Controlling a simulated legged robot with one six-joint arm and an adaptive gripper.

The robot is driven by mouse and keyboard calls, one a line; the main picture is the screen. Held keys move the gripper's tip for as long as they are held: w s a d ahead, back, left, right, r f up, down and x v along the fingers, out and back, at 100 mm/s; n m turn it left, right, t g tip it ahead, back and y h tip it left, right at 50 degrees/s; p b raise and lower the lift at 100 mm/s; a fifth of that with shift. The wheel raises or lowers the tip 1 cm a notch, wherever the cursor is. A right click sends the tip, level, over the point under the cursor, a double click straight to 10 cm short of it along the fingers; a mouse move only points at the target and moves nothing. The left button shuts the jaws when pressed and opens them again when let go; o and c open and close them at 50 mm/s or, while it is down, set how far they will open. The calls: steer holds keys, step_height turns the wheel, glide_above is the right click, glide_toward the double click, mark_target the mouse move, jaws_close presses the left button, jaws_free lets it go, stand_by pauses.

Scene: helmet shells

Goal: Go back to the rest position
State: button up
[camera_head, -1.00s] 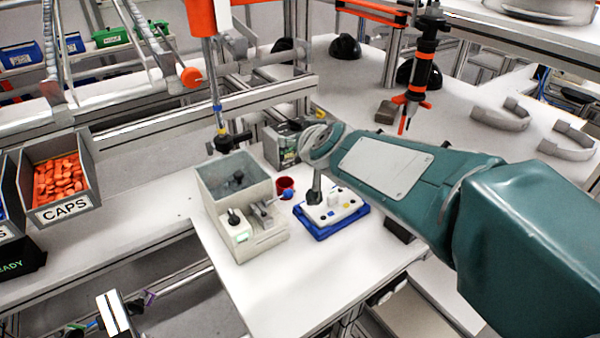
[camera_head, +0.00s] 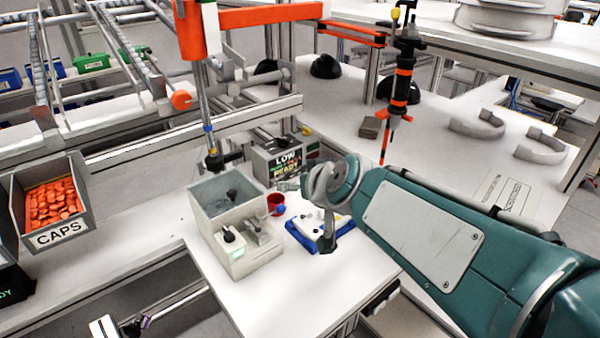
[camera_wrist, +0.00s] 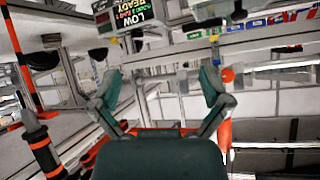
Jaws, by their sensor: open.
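My teal arm reaches in from the right in the head view. My gripper (camera_head: 290,184) is at its far end, above the white bench and near the red cup (camera_head: 276,205). In the wrist view my gripper (camera_wrist: 162,88) shows two teal fingers spread wide apart with nothing between them. The wrist picture appears upside down. No helmet shell is in the gripper.
A LOW READY display (camera_head: 283,162) stands behind. A black-and-orange tool (camera_head: 400,85) hangs at the back. Black shells (camera_head: 325,67) lie on the rear table.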

steer(key=s+d+f+m+g+h, duration=0.1)
steer(key=s+d+f+g+h, duration=0.1)
steer(key=s+d, duration=0.4)
steer(key=s+d+f+m+g+h, duration=0.1)
steer(key=s+d+f, duration=0.3)
steer(key=s, duration=0.9)
steer(key=shift+s+d+f+m+g+h, duration=0.2)
steer(key=shift+s+d+m+g+h, duration=0.15)
steer(key=shift+d+g+h, duration=0.5)
